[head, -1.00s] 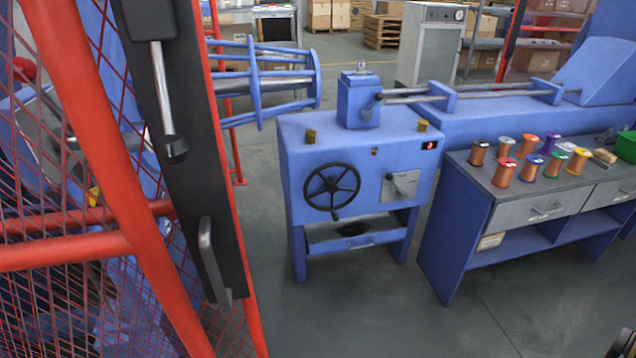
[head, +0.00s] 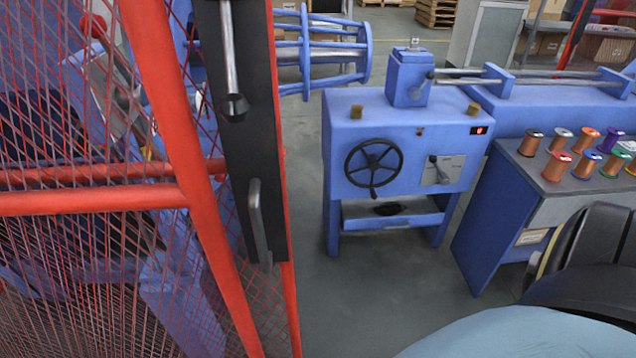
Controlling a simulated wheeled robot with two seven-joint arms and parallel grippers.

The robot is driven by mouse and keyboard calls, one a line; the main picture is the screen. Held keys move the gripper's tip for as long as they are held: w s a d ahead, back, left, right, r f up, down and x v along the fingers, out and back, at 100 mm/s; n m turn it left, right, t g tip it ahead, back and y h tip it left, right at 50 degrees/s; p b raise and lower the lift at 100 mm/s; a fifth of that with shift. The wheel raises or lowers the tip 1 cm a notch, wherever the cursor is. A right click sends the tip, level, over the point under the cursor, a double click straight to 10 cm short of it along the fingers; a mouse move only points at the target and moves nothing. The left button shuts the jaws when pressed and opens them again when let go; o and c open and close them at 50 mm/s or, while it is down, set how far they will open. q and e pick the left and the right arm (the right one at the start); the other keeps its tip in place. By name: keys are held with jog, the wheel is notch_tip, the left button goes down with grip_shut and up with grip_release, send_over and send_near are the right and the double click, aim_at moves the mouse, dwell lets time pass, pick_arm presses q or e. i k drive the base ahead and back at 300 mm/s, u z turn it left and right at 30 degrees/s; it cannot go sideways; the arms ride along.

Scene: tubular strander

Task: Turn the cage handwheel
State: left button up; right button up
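The cage handwheel (head: 373,164) is a black spoked wheel with a small crank knob at its lower rim. It is on the front face of a blue machine cabinet (head: 340,118), left of a grey plate with a lever (head: 439,170). Nothing touches the wheel. Neither of my grippers is in view. A dark, rounded arm part of mine enters at the lower right, with a pale blue shape below it.
A red mesh guard (head: 160,80) with a dark panel and handle (head: 257,220) stands close at the left. A bench with several wire spools (head: 557,165) is at the right. The blue strander cage (head: 335,50) is behind. Grey floor (head: 370,290) before the cabinet is clear.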

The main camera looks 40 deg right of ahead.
aim_at(372, 161)
jog(key=u, duration=1.6)
jog(key=k, duration=1.4)
jog(key=z, duration=1.5)
